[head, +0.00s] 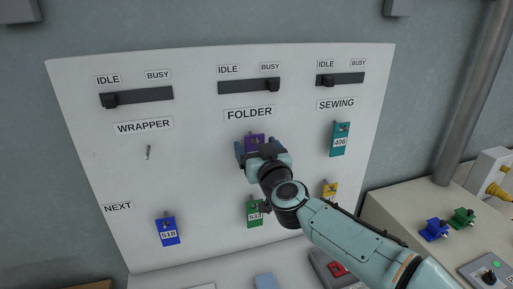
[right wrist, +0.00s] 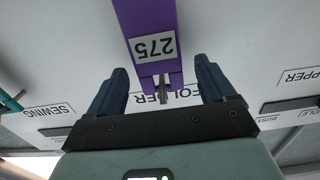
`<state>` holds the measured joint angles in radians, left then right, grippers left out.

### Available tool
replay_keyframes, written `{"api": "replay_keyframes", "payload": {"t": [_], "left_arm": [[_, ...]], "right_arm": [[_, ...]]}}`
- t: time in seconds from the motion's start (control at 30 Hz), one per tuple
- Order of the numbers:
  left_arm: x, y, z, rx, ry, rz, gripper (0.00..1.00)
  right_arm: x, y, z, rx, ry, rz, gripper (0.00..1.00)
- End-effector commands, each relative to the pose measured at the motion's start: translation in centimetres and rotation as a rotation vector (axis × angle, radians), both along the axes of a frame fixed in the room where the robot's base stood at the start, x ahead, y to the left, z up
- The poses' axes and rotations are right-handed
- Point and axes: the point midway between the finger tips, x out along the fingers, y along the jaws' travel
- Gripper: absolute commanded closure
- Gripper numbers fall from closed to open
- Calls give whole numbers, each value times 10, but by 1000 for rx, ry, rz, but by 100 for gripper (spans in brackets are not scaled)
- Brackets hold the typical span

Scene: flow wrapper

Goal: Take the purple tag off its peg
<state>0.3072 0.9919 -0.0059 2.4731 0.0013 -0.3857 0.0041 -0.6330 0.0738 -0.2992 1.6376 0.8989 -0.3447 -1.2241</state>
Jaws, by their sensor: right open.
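The purple tag (head: 255,138) hangs on its peg below the FOLDER label on the white board. In the right wrist view the purple tag (right wrist: 148,18) appears upside down, with the number 275 and the peg's end near its top. My right gripper (head: 261,149) is in front of the tag and hides its lower part in the head view. In the right wrist view my right gripper (right wrist: 160,82) is open, with one blue finger on each side of the tag and visible gaps between. My left gripper is not in view.
A teal tag (head: 340,140) hangs under SEWING. Lower down hang a blue tag (head: 168,231), a green tag (head: 254,212) and a yellow tag (head: 330,188) partly behind my arm. The WRAPPER peg (head: 148,152) is bare. Sliders (head: 250,87) run along the board's top.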

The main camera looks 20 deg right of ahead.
Motion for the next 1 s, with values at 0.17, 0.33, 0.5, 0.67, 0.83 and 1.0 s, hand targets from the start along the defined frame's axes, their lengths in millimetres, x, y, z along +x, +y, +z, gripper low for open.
{"api": "replay_keyframes", "payload": {"t": [0.17,0.33,0.5,0.67,0.83,1.0], "left_arm": [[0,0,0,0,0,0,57],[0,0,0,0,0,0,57],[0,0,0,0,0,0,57],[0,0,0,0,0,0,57],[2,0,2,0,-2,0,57],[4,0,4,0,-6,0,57]], "right_arm": [[4,0,0,0,0,0,17],[4,0,0,0,0,0,17],[4,0,0,0,0,0,72],[4,0,0,0,0,0,76],[4,0,2,0,-1,0,76],[4,0,4,0,-1,0,76]]}}
